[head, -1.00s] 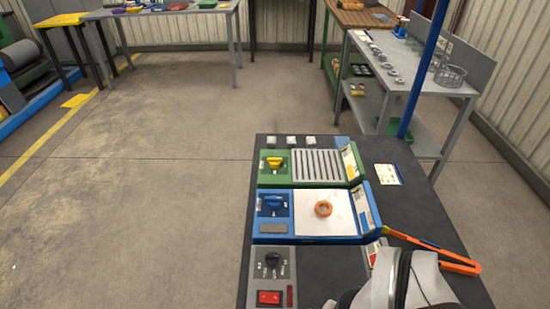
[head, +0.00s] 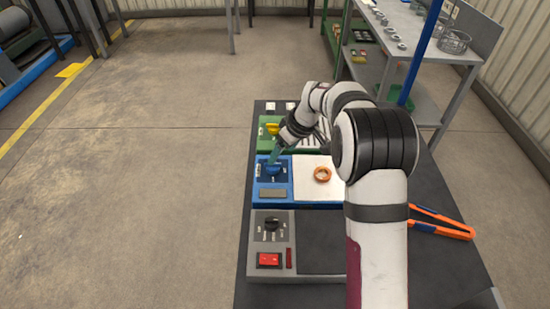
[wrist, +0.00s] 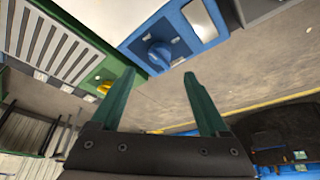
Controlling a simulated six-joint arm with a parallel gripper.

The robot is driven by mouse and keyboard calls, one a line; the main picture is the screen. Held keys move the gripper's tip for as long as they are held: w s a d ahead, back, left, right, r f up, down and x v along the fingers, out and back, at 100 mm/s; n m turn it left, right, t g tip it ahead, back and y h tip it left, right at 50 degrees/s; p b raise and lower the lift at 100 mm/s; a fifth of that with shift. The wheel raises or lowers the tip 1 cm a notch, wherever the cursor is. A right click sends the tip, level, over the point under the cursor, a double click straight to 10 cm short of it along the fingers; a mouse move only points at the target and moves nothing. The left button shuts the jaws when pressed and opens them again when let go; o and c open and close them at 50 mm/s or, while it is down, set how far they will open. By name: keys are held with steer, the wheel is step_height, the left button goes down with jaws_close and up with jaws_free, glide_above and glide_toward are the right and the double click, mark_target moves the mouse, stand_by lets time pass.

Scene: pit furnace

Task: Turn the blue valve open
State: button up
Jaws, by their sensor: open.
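The blue valve (head: 274,171) is a knob on the left side of a blue unit (head: 257,195) on the dark bench. In the wrist view the blue valve (wrist: 158,56) stands just beyond the fingertips, roughly centred between them. My gripper (head: 276,156) is at the far edge of the blue unit, close to the valve. The wrist view shows its two green fingers (wrist: 160,76) spread apart with nothing between them. The fingers partly cover the valve's surroundings in the head view, and I cannot tell whether they touch it.
A green unit with a yellow knob (head: 272,128) stands behind. A grey unit with a black knob (head: 271,224) and red switch (head: 269,260) stands in front. An orange ring (head: 322,174) lies on the blue unit's white plate.

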mark_target(275, 165)
steer(key=x, duration=0.8)
steer(key=shift+f, duration=0.2)
steer(key=shift+a, duration=0.1)
jaws_close()
